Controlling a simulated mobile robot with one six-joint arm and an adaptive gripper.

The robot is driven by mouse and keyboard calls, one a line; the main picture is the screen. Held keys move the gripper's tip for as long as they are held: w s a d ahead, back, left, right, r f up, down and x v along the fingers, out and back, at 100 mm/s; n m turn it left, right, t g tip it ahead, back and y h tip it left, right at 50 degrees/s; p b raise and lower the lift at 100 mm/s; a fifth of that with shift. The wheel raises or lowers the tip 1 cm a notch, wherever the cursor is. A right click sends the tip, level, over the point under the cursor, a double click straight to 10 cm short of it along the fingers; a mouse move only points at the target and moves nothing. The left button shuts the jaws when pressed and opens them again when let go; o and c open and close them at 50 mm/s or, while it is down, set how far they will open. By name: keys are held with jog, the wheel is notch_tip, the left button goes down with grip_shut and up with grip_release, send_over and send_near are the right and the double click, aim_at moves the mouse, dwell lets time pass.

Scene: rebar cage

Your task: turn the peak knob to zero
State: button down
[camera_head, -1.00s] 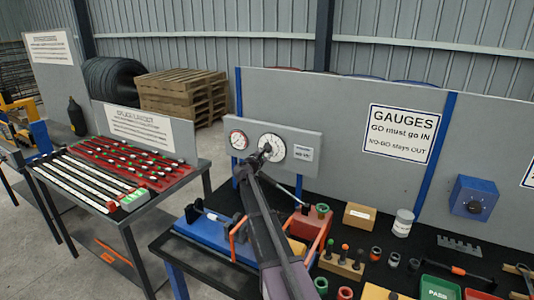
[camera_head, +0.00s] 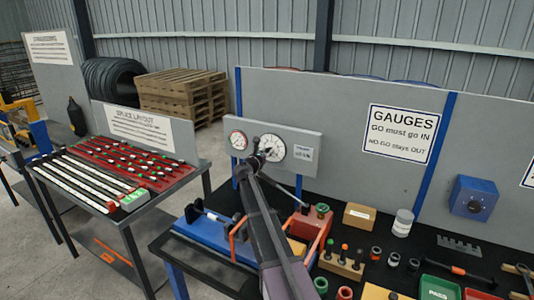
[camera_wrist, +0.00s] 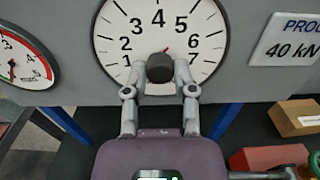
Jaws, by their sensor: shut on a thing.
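The peak knob (camera_wrist: 160,68) is a dark round knob in front of the large white dial (camera_wrist: 205,62) with black numbers. A thin red pointer tip shows just above the knob, towards the upper right, between the 4 and the 5. My gripper (camera_wrist: 160,76) has one grey finger on each side of the knob and is shut on it. In the head view, my gripper (camera_head: 260,153) reaches up to the large dial (camera_head: 274,144) and covers its lower left part. The knob's lower side is hidden.
A smaller gauge with a red scale (camera_wrist: 22,58) is at the left on the same panel. A white label (camera_wrist: 290,40) is at the right. Below stand a brown box (camera_head: 359,215), a red block (camera_head: 310,222) and a blue fixture (camera_head: 215,235) on the bench.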

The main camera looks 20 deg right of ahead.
jog(key=shift+w, duration=0.1)
jog(key=shift+c, duration=2.2)
grip_release()
jog(key=shift+d, duration=0.1)
jog(key=v, duration=1.2)
jog(key=shift+r, duration=0.15)
